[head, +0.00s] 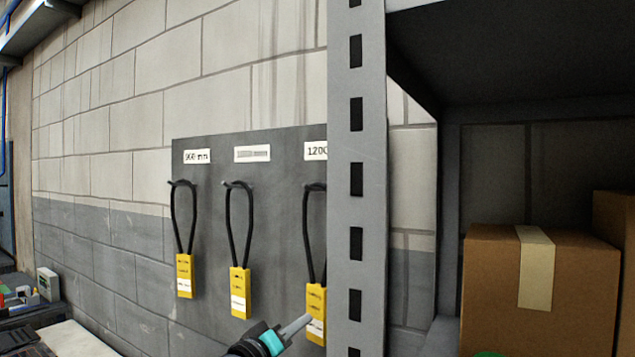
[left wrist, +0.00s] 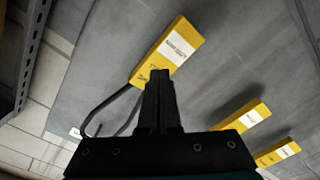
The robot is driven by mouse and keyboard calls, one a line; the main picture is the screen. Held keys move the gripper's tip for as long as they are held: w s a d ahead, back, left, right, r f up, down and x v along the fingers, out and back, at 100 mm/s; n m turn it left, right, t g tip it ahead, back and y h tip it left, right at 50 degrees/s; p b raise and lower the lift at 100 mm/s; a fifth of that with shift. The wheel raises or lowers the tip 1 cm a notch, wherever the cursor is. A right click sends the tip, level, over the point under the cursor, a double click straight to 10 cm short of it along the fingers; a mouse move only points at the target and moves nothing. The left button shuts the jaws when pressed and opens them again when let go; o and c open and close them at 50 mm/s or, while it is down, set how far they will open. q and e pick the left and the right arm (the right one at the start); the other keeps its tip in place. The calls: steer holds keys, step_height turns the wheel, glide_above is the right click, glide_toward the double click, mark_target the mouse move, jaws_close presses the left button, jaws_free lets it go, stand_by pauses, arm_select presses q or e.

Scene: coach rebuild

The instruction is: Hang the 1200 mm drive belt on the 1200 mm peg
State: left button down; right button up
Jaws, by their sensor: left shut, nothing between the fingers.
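The belt under the partly hidden label "1200" (head: 316,151) is a black loop (head: 306,235) with a yellow tag (head: 316,300). Its top is at the peg (head: 309,187), and it appears to hang there; the grey post hides part of it. My left gripper (head: 304,322) is shut and empty, its tip close to the lower part of that tag; I cannot tell whether they touch. In the left wrist view the shut fingers (left wrist: 158,82) point at a yellow tag (left wrist: 168,48) with a black loop (left wrist: 108,108). My right gripper is not in view.
A "900 mm" label (head: 197,156) and an unreadable label (head: 252,153) sit above two other hanging belts with yellow tags (head: 184,276) (head: 240,292) on the grey panel (head: 275,215). A slotted shelf post (head: 358,230) stands right of my gripper.

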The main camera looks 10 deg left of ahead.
arm_select(q)
steer(key=p+v, duration=0.3)
steer(key=v, duration=0.3)
stand_by(0.6)
steer(key=shift+s, duration=0.15)
